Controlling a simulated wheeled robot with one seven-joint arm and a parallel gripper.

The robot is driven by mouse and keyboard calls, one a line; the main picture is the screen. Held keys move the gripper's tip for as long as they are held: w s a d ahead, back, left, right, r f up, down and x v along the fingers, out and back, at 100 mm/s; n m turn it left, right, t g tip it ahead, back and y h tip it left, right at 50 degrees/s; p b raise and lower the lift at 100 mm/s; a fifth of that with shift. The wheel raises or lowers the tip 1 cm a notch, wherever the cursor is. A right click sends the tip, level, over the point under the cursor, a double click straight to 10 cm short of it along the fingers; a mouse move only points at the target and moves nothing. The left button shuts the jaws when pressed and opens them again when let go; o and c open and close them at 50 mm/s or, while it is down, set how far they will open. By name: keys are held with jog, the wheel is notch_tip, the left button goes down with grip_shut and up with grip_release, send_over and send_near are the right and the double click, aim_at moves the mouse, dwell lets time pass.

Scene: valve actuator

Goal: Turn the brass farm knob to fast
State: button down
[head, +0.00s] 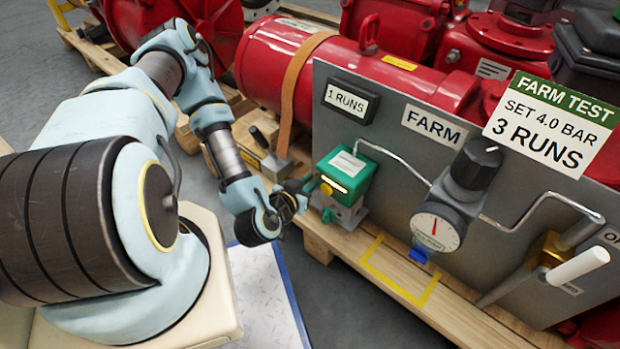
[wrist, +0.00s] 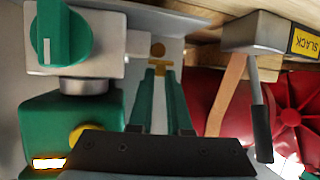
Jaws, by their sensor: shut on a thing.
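A small brass knob (wrist: 158,49) shows in the wrist view, sticking out from the side of a silver valve block (wrist: 112,38). My gripper (wrist: 160,72) has its two green fingers close together, with the fingertips shut on the brass knob. Part of the knob is hidden between the fingertips, and I can read no fast or slow mark. In the head view my gripper (head: 308,187) is at the left side of the green actuator box (head: 345,175); the held knob cannot be made out there.
A green knob (wrist: 62,32) sits on the valve block beside my fingers. A yellow round part (wrist: 85,131) is on the green box. A lever marked SLACK (wrist: 262,120) and an orange strap (wrist: 227,95) are to the right. The grey panel (head: 390,175) carries a gauge (head: 436,232).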

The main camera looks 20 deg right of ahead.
jog(key=shift+r, duration=0.1)
jog(key=c, duration=0.9)
grip_release()
jog(key=shift+o, duration=0.2)
jog(key=shift+b, duration=0.3)
